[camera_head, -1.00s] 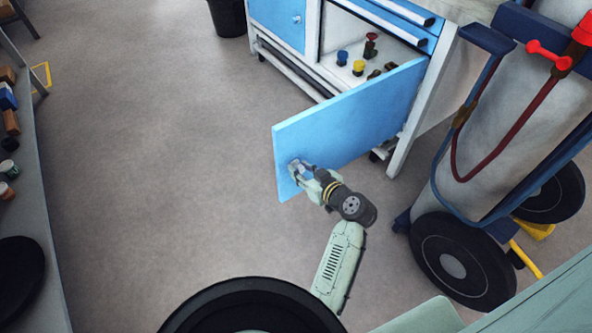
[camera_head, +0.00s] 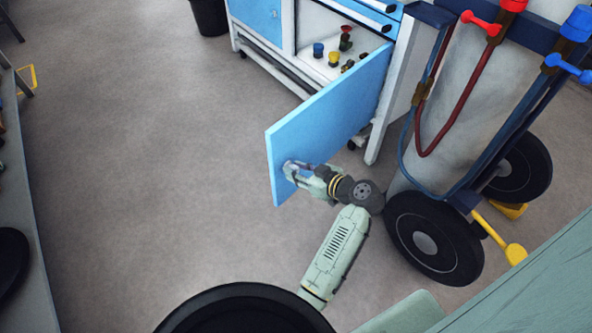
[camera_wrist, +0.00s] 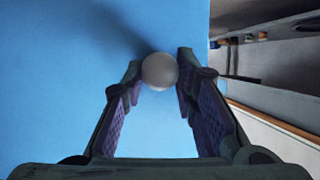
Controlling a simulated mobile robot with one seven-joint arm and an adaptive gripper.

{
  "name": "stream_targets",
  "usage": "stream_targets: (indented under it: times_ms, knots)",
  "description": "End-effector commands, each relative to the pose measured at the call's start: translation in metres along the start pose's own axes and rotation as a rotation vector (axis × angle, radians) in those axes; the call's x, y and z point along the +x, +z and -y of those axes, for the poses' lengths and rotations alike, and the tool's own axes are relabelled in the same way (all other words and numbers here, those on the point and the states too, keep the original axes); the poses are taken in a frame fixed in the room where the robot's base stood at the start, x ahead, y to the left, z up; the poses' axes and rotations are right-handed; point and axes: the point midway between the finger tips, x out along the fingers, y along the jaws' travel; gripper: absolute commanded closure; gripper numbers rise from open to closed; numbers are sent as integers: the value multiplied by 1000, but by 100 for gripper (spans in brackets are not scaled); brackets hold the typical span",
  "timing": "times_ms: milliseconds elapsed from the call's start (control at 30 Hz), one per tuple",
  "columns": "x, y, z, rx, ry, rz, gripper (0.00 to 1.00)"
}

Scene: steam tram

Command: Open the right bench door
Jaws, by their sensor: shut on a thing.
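The right bench door (camera_head: 330,115) is a blue panel that stands swung wide open from the white and blue bench (camera_head: 300,30). My gripper (camera_head: 291,170) is at the door's outer face, near its free edge. In the wrist view my gripper (camera_wrist: 158,78) is shut on a round grey knob (camera_wrist: 159,71), one fingertip on each side of it. The blue door face (camera_wrist: 60,80) fills the left and middle of that view. In the head view the knob is mostly hidden by the fingers.
A cylinder cart (camera_head: 455,110) with black wheels (camera_head: 434,236) stands close to the right of my arm. Small valves, including a yellow one (camera_head: 334,59), stand inside the open cupboard. The left bench door (camera_head: 258,18) is closed. Floor (camera_head: 140,150) to the left is clear.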

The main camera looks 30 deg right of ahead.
Motion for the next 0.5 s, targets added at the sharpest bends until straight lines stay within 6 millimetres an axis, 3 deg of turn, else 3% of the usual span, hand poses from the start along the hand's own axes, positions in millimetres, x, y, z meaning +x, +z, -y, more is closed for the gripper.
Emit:
stream_targets:
  times_ms: [400,433,500]
  knots:
    - [0,0,0,-1,-2,1,100]
    - [0,0,0,-1,-2,1,71]
    - [0,0,0,-1,-2,1,67]
